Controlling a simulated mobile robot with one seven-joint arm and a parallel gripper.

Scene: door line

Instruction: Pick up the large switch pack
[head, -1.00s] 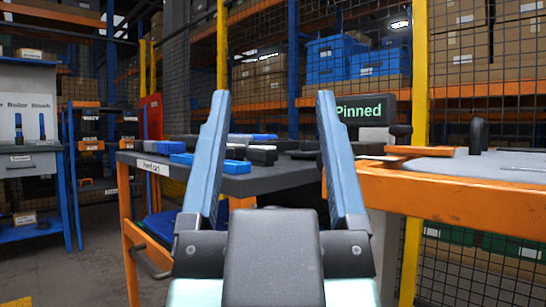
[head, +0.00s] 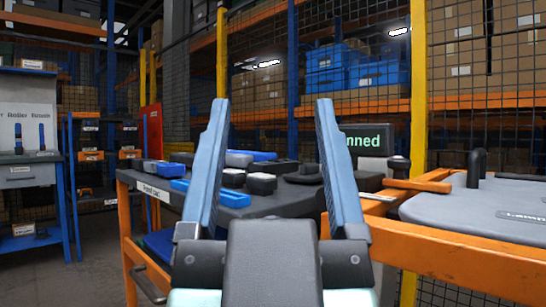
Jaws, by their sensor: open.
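My gripper (head: 271,110) is open and empty in the middle of the head view, its two blue fingers pointing up and forward. Between and behind the fingers is the dark top of an orange-framed cart (head: 268,208) with several parts on it. They include a black block with a grey top (head: 261,183), a similar one (head: 233,177) beside it, a long flat blue bar (head: 230,198), and a small blue block (head: 168,169). I cannot tell which part is the large switch pack. My left finger hides some of the cart top.
An orange bench (head: 455,247) with a grey panel (head: 480,212) stands close on the right. A sign reading in part "nned" (head: 367,139) stands behind my right finger. Mesh fencing and shelves are behind. A blue-framed stand (head: 30,190) is at left, with open floor before it.

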